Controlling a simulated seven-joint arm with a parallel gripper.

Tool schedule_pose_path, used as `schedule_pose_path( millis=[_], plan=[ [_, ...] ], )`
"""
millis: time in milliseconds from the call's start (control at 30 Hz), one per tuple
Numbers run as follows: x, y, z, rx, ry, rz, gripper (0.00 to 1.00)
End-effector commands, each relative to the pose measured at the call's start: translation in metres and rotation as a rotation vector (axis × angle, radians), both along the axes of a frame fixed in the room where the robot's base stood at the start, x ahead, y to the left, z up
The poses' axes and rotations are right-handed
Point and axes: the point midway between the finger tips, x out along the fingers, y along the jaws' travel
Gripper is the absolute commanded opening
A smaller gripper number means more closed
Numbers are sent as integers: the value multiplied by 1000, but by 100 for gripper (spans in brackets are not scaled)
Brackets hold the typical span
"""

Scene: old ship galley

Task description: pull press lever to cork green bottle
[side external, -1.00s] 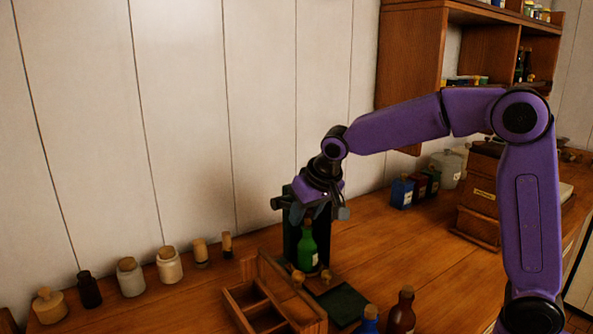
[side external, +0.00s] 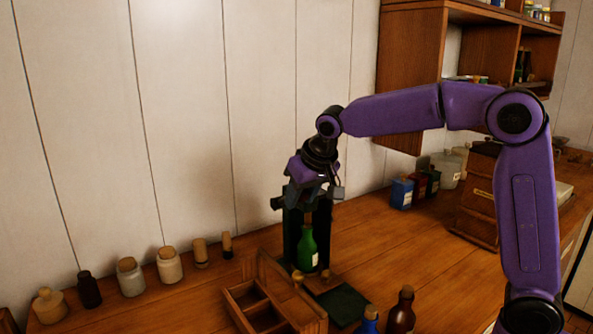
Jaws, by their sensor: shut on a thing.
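The green bottle (side external: 307,248) stands upright at the foot of the dark corking press (side external: 291,237). My gripper (side external: 311,194) is at the top of the press, above the bottle, and is shut on the press lever. The lever is small and mostly hidden by my gripper. The top of the bottle is close under the press head, and I cannot tell whether a cork sits in its mouth.
A wooden divided box (side external: 262,305) stands in front of the press. A dark green mat (side external: 343,305) lies to its right, near a blue bottle (side external: 368,320) and a brown bottle (side external: 402,311). Several jars (side external: 169,265) line the wall at left. Small tins (side external: 402,193) stand behind at right.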

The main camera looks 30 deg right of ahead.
Motion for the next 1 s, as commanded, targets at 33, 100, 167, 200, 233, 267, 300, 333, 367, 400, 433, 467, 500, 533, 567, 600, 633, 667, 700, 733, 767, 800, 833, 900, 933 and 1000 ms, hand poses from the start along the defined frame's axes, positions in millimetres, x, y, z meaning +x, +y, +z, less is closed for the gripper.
schedule_pose_path(
  millis=[33, 100, 167, 200, 233, 267, 300, 333, 367, 400, 433, 467, 500, 533, 567, 600, 633, 667, 700, 733, 767, 800, 833, 900, 933, 1000],
  plan=[
    [2, 1, 4, 3, -7, 1, 11],
    [2, 1, 6, 3, -5, 1, 11],
    [3, 1, 7, 2, -5, 2, 11],
    [3, 1, 7, 2, -5, 2, 11],
    [3, 1, 7, 2, -5, 2, 11],
    [3, 1, 7, 2, -5, 2, 11],
    [3, 1, 7, 2, -5, 2, 11],
    [3, 1, 7, 2, -5, 2, 11],
    [3, 1, 7, 2, -5, 2, 11],
    [3, 1, 7, 2, -5, 2, 11],
    [2, 1, 7, 2, -5, 2, 11],
    [3, 1, 7, 2, -5, 2, 11],
    [3, 1, 8, 2, -5, 2, 11],
    [4, 1, 9, 2, -6, 2, 11],
    [5, 1, 10, 3, -6, 1, 11],
    [6, 1, 11, 3, -6, 1, 11],
    [7, 1, 13, 2, -5, 1, 11],
    [9, 1, 14, 2, -6, 1, 11],
    [10, 1, 16, 2, -6, 0, 11],
    [12, 1, 17, 2, -6, 0, 11],
    [13, 1, 19, 2, -7, 0, 11],
    [14, 0, 20, 2, -6, 1, 11],
    [15, 0, 21, 1, -6, 0, 11],
    [16, 0, 23, 2, -7, 1, 11],
    [17, 0, 24, 2, -7, 1, 11],
    [17, 0, 24, 1, -6, 2, 11]
  ],
)
